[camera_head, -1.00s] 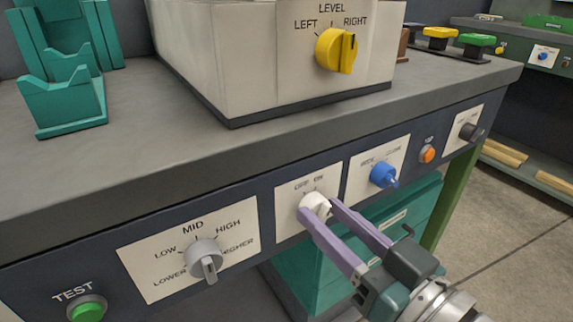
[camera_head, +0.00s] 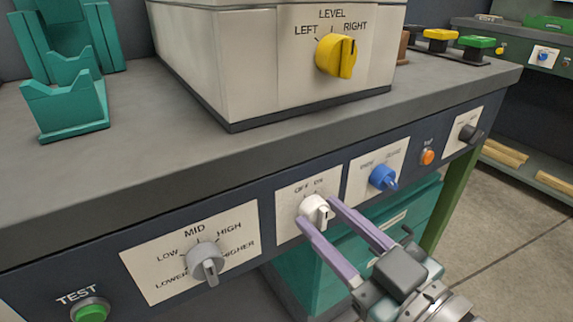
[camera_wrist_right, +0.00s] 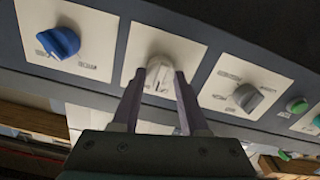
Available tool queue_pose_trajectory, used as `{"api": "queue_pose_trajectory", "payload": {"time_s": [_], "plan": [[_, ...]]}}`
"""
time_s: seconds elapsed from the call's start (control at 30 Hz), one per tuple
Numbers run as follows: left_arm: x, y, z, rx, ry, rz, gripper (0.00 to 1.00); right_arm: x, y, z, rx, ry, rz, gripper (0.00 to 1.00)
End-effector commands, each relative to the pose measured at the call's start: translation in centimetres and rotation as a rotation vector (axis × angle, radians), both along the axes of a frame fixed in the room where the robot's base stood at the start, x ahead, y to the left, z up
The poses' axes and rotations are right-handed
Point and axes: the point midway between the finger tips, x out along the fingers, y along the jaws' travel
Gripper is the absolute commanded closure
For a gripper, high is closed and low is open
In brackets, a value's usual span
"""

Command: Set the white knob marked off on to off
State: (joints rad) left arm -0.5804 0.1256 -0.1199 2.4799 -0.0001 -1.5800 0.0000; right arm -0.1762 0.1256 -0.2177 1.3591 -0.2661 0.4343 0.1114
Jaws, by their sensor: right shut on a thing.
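The white knob (camera_head: 315,208) sits on a pale plate (camera_head: 290,232) lettered OFF and ON, on the dark front panel of the bench. Its raised grip points outward and down, and its exact setting is hard to read. My right gripper (camera_head: 317,212) comes in from the lower right with its two purple fingers shut on the knob, one on each side. In the right wrist view the white knob (camera_wrist_right: 158,75) also shows between the fingertips (camera_wrist_right: 156,84). My left gripper is not in view.
A grey knob (camera_head: 207,262) on a LOW, MID, HIGH plate lies left of the white knob, and a blue knob (camera_head: 383,177) close on its right. A green TEST button (camera_head: 90,311) and an orange button (camera_head: 427,156) share the panel. Teal drawers (camera_head: 400,222) stand below.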

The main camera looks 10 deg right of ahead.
Motion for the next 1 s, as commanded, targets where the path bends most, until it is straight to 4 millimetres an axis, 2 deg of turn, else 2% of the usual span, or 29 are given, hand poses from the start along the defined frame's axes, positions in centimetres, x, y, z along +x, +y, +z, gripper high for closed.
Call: {"api": "queue_pose_trajectory", "payload": {"time_s": [0.5, 1.0], "plan": [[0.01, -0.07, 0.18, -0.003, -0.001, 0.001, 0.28, -0.04, 0.12, -0.05, -0.326, -0.118, 0.000, 1.00], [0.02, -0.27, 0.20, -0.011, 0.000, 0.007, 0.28, -0.05, 0.13, -0.07, -0.396, -0.144, 0.000, 1.00]]}}
